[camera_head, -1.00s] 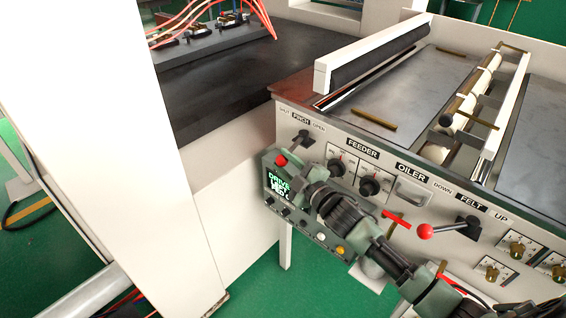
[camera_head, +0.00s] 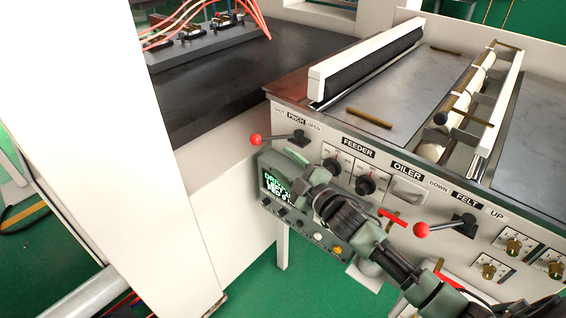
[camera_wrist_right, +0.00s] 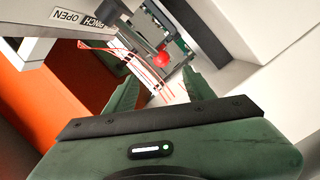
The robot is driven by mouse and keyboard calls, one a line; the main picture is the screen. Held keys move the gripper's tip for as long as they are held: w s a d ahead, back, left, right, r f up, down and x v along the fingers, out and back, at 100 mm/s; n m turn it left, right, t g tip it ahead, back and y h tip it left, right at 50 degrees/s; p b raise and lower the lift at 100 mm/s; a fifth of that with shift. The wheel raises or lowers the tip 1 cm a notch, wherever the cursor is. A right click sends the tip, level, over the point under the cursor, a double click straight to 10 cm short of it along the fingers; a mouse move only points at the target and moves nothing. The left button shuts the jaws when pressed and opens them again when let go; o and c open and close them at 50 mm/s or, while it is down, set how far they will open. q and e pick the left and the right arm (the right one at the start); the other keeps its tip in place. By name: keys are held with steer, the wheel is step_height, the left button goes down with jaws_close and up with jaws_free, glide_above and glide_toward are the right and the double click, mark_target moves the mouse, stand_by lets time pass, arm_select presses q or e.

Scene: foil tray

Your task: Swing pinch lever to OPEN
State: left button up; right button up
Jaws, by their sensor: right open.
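The pinch lever's dark hub (camera_head: 299,137) sits on the white front panel under the label SHUT, PINCH, OPEN. Its red ball (camera_head: 255,140) points out to the left, on the SHUT side. My right gripper (camera_head: 290,160) is just below and right of the ball, partly hidden against the display box. In the right wrist view my right gripper (camera_wrist_right: 160,82) is open and empty, with the red ball (camera_wrist_right: 160,59) beyond the gap between its fingers. I cannot tell whether a finger touches the lever. My left gripper is not in view.
A green display box (camera_head: 285,208) with knobs hangs close under the lever. Feeder knobs (camera_head: 366,184), the oiler handle (camera_head: 407,190) and the red-balled felt lever (camera_head: 422,230) line the panel to the right. A white upright (camera_head: 165,130) stands at the left.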

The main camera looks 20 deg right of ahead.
steer(key=b+v, duration=0.1)
steer(key=v, duration=0.5)
steer(key=shift+s+d, duration=0.25)
